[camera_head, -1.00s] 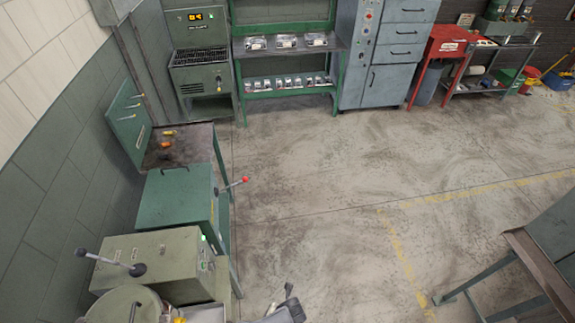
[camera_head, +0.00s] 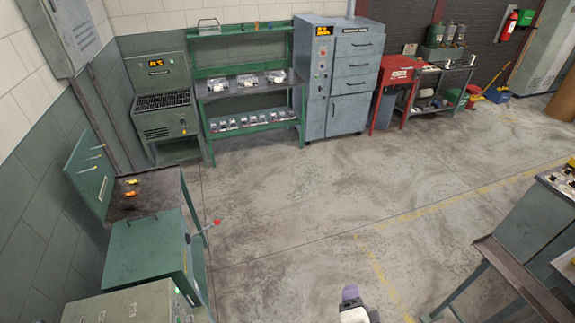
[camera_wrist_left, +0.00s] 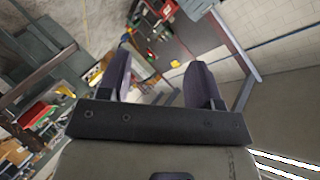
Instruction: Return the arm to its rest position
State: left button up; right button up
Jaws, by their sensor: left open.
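My left gripper (camera_head: 352,303) shows at the bottom edge of the head view, right of centre, over bare floor. In the left wrist view its two dark fingers (camera_wrist_left: 161,78) stand apart with nothing between them, so it is open and empty. The rest of the left arm is mostly out of the head view. My right gripper is in neither view.
A green box-shaped machine (camera_head: 147,254) with a red-knobbed lever and a dark-topped bench (camera_head: 150,195) stand along the left wall. A green shelf (camera_head: 250,106) and a grey cabinet (camera_head: 340,85) line the back. The concrete floor (camera_head: 290,195) between is clear.

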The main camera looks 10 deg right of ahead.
pick_arm(q)
jog(key=s+a+r+n+g+p, duration=0.15)
jog(key=a+n, duration=0.25)
jog(key=a, duration=0.7)
jog(key=s+a+r+n+g+y, duration=0.1)
jog(key=s+a+r+n, duration=0.2)
jog(key=a, duration=0.7)
jog(key=s+a+r+n+g+p, duration=0.15)
jog(key=a+n, duration=0.35)
jog(key=a, duration=0.6)
jog(key=s+a+f+g+y, duration=0.1)
jog(key=s+a+f+g, duration=0.1)
jog(key=s+a+f, duration=0.3)
jog(key=s+a+f+n+g+y+p, duration=0.1)
jog(key=s+a+f, duration=0.4)
jog(key=s, duration=0.6)
jog(key=shift+a+f+n+g+y, duration=0.15)
jog(key=shift+f+n+g+y, duration=0.15)
jog(key=shift+f+g+y, duration=0.35)
